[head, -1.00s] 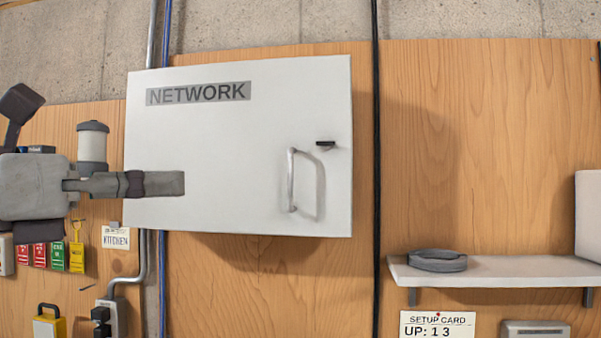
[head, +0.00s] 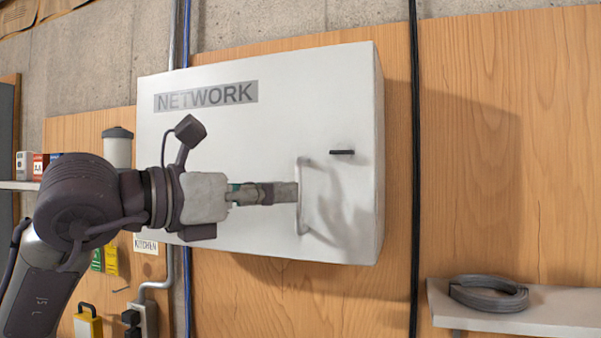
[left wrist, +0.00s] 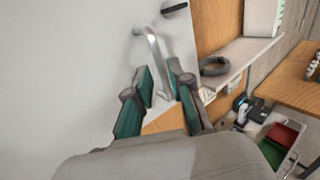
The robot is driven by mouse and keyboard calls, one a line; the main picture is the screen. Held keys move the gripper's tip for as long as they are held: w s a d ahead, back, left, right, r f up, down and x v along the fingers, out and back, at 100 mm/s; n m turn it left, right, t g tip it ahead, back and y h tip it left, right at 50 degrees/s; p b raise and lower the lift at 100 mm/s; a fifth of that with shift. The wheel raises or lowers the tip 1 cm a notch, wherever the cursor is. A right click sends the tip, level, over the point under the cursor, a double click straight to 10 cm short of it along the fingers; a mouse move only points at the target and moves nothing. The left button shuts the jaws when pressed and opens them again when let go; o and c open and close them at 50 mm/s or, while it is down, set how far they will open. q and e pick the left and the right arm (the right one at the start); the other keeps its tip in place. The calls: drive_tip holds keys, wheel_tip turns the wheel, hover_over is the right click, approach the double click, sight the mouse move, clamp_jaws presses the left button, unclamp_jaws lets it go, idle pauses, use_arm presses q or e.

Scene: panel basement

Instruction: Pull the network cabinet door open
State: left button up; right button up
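The network cabinet (head: 240,130) is a white box on the wooden wall panel, marked NETWORK. Its door looks shut. A silver vertical bar handle (head: 303,200) sits on the door's right side, with a small black latch (head: 342,152) above it. My left gripper (head: 292,193) reaches the handle from the left. In the left wrist view my left gripper (left wrist: 162,80) has its two fingers apart, with the handle (left wrist: 157,62) between them. A gap shows beside the bar, so the fingers do not look closed on it. My right gripper is not in view.
A shelf (head: 560,312) with a coiled dark cable (head: 488,293) is at lower right. A black cable (head: 414,170) runs down the wall just right of the cabinet. A grey conduit (head: 170,290) runs below it at left.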

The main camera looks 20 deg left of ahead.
sight(299, 224)
use_arm(q)
drive_tip(key=p+x, duration=0.1)
drive_tip(key=x, duration=0.2)
drive_tip(key=shift+w+d+r, duration=0.15)
drive_tip(key=shift+w, duration=0.1)
drive_tip(key=shift+w+d, duration=0.1)
drive_tip(key=shift+w, duration=0.05)
drive_tip(key=shift+c, duration=1.8)
clamp_jaws()
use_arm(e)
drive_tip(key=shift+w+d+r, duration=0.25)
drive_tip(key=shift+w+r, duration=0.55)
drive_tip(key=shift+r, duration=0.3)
